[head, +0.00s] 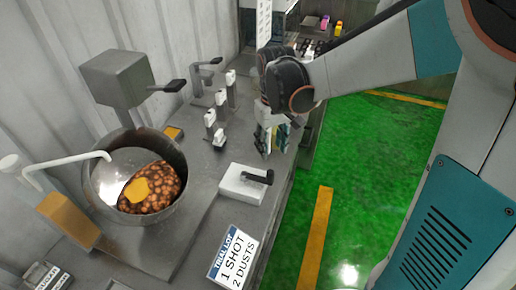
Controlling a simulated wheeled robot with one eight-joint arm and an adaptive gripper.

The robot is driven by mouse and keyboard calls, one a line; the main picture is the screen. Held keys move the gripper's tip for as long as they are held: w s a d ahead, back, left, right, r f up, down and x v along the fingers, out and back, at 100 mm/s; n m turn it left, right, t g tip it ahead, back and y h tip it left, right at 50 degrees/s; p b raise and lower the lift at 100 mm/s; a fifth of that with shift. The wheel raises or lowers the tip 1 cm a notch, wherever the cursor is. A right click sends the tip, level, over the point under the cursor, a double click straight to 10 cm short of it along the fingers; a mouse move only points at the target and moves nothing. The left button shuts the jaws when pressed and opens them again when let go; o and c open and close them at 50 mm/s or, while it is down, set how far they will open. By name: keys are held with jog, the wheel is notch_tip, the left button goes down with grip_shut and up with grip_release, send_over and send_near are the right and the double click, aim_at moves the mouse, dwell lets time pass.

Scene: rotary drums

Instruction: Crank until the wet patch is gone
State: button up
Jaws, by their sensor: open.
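A grey metal drum (174,222) stands tilted on the bench at the left, its mouth open toward me. Brown nut-like pieces (166,195) lie in it, with a yellow-orange patch (138,190) on them, likely the wet patch. A white bent rod (70,160) with a pale knob (10,163) at its left end reaches to the drum's rim; it looks like the crank. My gripper (267,148) is open, pointing down above the bench's right side, apart from the drum and rod. Its fingertips are small and partly unclear.
A grey box with a black lever (117,78) stands behind the drum. White-topped posts (221,115) stand between drum and gripper. A white block with a black handle (243,184) and a card reading "1 SHOT 2 DUSTS" (233,256) are in front. Green floor (360,150) lies right.

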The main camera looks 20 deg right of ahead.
aim_at(270, 172)
notch_tip(270, 172, down, 13)
jog(key=b, duration=0.3)
jog(key=shift+f, duration=0.1)
grip_shut()
